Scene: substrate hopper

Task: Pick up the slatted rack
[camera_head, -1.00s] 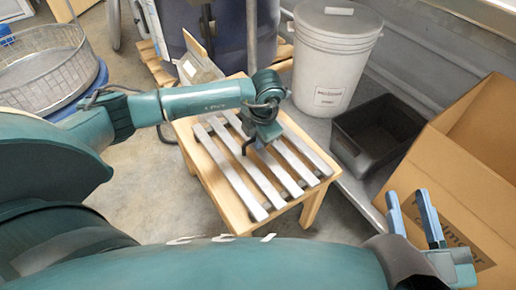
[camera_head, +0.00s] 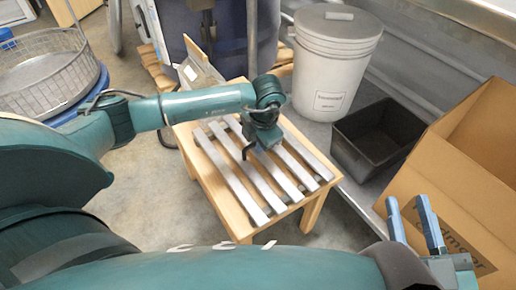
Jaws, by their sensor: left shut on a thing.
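The slatted rack (camera_head: 239,178), made of several grey parallel slats, sits over the top of a small wooden table (camera_head: 201,175). I cannot tell whether it touches the tabletop or hangs just above it. My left gripper (camera_head: 256,150) points down over the middle of the rack and is shut on one of its slats; the wrist partly hides the grip. My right gripper (camera_head: 415,222) is at the lower right, away from the rack, with its two blue-tipped fingers apart and nothing between them.
A white lidded bucket (camera_head: 333,68) and a black bin (camera_head: 377,138) stand right of the table. An open cardboard box (camera_head: 440,172) is at the right, close to my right gripper. A wire basket (camera_head: 48,72) is at the far left. Bare floor lies left of the table.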

